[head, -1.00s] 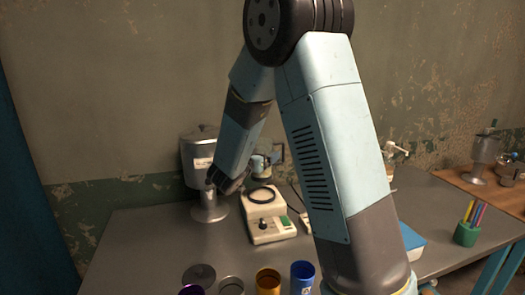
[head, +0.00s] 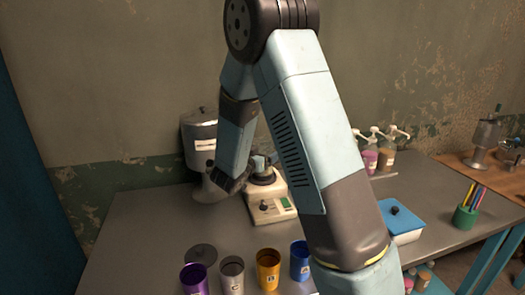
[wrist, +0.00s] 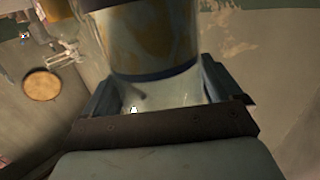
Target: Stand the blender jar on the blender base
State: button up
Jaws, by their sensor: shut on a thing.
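The blender base (head: 267,209), a cream block with a dark knob and a green panel, stands on the grey table left of centre in the head view. In the wrist view my gripper (wrist: 160,92) is shut on the blender jar (wrist: 150,40), a clear jar with a dark band, with a finger on either side. In the head view my arm hides most of the jar. A dark round part shows at the base's top; I cannot tell whether the jar touches the base.
A steel urn (head: 199,143) stands close left of the base. Purple (head: 194,280), grey (head: 231,277), orange (head: 267,272) and blue (head: 299,261) cups line the front. A blue-lidded box (head: 400,225), pump bottles (head: 386,155) and a green pen holder (head: 465,217) are to the right.

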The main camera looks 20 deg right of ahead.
jog(key=shift+f, duration=0.6)
dwell(0.6)
jog(key=o, duration=1.1)
jog(key=f+v, duration=0.1)
jog(key=v, duration=1.2)
jog(key=shift+s+a+r, duration=0.25)
jog(key=shift+r, duration=0.25)
